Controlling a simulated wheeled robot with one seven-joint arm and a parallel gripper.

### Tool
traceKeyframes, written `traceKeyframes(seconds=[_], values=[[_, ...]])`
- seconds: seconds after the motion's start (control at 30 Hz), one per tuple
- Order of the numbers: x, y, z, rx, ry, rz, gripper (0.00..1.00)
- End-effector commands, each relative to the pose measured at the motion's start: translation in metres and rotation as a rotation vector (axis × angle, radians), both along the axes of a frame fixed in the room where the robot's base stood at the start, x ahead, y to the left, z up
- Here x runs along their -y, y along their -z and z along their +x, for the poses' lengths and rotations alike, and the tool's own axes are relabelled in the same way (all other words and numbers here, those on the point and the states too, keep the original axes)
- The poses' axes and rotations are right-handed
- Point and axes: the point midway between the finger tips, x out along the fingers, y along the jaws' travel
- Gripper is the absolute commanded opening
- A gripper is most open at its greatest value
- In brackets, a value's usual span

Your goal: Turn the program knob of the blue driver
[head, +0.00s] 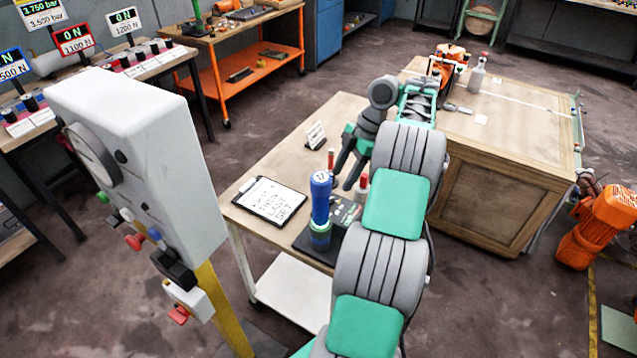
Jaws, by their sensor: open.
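The blue driver (320,198) stands upright at the front of the wooden bench, with its lower end in a dark stand (318,250). Its top end carries pale markings; I cannot tell for sure whether this is the program knob. My gripper (344,177) is just right of the driver's top and a little behind it in the picture. Its two dark fingers point down and left, are spread apart, and hold nothing that I can see. I see no clear contact between the fingers and the driver. My arm hides part of the bench on the right.
A clipboard (270,200) with written paper lies left of the driver. Red-topped items (362,184) stand close to its right, and a small white card (316,134) stands behind. A white cabinet with a gauge (140,160) rises at front left. A wooden crate bench (500,150) stands at right.

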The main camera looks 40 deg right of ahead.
Motion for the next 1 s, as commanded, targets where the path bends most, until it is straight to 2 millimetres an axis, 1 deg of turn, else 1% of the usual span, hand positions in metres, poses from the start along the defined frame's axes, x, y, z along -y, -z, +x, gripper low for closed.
traceKeyframes(seconds=[0.07,0.17,0.27,0.4,0.53,0.6,0.7,0.93,1.0], values=[[0.0,0.0,0.0,0.0,0.0,0.0,0.52],[-0.002,0.007,0.001,-0.001,-0.001,0.0,0.52],[-0.008,0.022,0.003,0.0,-0.004,0.0,0.52],[-0.018,0.047,0.007,0.0,-0.006,0.0,0.52],[-0.025,0.065,0.009,0.0,-0.004,0.0,0.52],[-0.028,0.071,0.01,0.0,-0.003,0.0,0.52],[-0.029,0.073,0.01,0.001,-0.002,0.0,0.52],[-0.029,0.072,0.01,0.0,0.0,0.0,0.52],[-0.029,0.072,0.01,0.0,0.0,0.0,0.46]])
